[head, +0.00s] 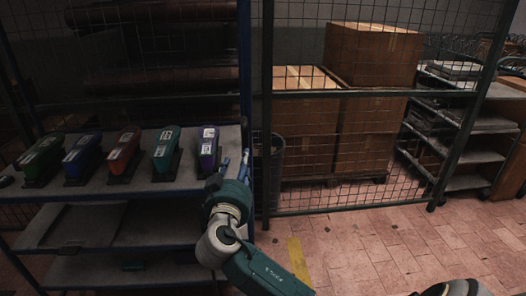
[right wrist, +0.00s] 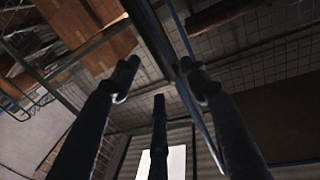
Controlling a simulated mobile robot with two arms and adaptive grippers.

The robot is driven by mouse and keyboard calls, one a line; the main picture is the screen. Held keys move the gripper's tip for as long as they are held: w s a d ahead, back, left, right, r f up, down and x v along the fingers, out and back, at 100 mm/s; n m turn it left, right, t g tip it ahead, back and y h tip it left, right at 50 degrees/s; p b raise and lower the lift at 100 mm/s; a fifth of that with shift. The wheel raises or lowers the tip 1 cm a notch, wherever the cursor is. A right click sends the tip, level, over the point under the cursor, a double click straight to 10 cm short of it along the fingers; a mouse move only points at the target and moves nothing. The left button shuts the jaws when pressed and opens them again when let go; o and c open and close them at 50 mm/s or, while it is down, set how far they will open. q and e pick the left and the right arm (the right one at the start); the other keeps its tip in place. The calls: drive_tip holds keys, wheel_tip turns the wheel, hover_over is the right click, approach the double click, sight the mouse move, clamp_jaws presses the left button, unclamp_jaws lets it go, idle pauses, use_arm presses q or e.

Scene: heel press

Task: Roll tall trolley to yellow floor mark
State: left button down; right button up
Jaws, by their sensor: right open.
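The tall trolley (head: 130,229) stands at the left of the head view, with a blue frame and several grey shelves. A yellow floor mark (head: 298,261) lies on the tiled floor to its right, partly hidden by my right arm. My right gripper (head: 239,165) is at the trolley's right edge, by its upright, fingers pointing away from me. In the right wrist view its dark fingers (right wrist: 157,85) are spread apart, with upright bars showing beyond and between them. I cannot tell whether they touch the trolley. My left gripper is out of view.
Several coloured heel-shaped pieces (head: 125,152) stand in a row on the trolley's upper shelf. A mesh fence (head: 352,93) rises behind, with cardboard boxes (head: 370,55), a dark bin (head: 268,165) and a shelf rack (head: 468,150) beyond. Tiled floor (head: 385,245) is clear at the right.

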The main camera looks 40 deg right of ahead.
sight(247, 146)
drive_tip(key=p+x, duration=0.1)
drive_tip(key=x, duration=0.2)
drive_tip(key=p+x, duration=0.1)
drive_tip(key=x, duration=0.3)
drive_tip(key=p+x, duration=0.2)
drive_tip(key=x, duration=0.1)
drive_tip(key=shift+s+d+r, duration=0.15)
drive_tip(key=shift+d, duration=0.3)
drive_tip(key=shift+w+d, duration=0.3)
drive_tip(key=shift+w, duration=0.1)
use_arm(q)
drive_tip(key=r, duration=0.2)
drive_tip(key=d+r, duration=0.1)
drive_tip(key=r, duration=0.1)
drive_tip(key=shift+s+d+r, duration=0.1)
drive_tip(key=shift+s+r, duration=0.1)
use_arm(e)
clamp_jaws()
